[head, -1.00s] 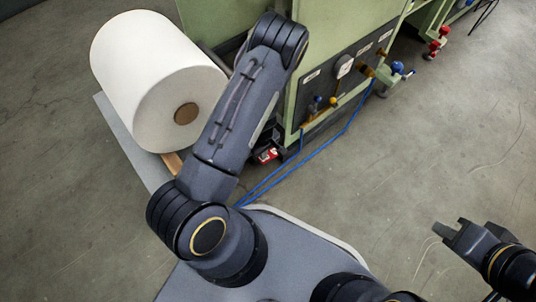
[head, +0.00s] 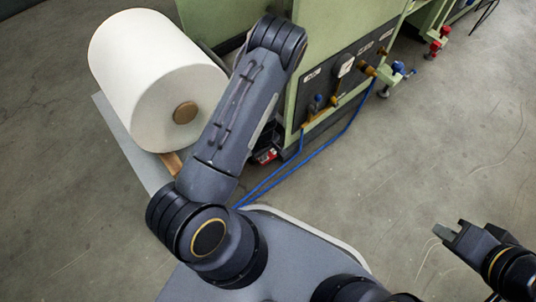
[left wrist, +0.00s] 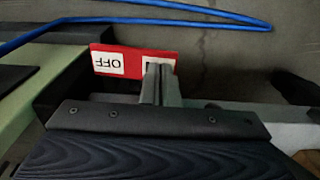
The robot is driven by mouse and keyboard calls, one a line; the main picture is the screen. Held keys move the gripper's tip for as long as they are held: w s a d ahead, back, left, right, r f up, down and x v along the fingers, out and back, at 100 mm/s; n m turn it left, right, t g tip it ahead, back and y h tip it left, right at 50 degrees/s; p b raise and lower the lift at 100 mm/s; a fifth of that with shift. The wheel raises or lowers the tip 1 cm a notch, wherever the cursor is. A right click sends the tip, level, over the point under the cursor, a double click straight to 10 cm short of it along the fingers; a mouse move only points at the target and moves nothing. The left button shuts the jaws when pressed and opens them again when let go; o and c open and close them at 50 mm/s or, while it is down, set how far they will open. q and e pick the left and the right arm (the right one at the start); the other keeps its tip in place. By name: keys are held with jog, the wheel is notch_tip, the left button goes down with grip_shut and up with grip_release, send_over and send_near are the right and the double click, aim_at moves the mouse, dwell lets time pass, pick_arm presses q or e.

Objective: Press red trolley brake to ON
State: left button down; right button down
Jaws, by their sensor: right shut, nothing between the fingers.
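The red trolley brake (left wrist: 134,61) lies low beside the green machine in the left wrist view. Its white OFF label (left wrist: 108,62) shows upside down on the left half. A second white label on the right half is mostly covered by my left gripper (left wrist: 158,72), whose grey fingers are together over that half. I cannot tell whether they touch it. In the head view the brake (head: 265,156) peeks out just right of my left arm, and the left gripper itself is hidden. My right gripper (head: 452,232) is shut and empty above the floor at lower right.
A large white roll (head: 150,80) rests on a grey trolley (head: 125,139) at left. The green machine (head: 325,30) has a dark panel with a gauge and valves. Blue hoses (head: 318,152) run along the floor near the brake.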

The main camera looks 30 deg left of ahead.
pick_arm(q)
jog(key=shift+f, duration=0.35)
notch_tip(320, 180, up, 7)
jog(key=p, duration=0.6)
jog(key=shift+r, duration=0.1)
dwell(0.5)
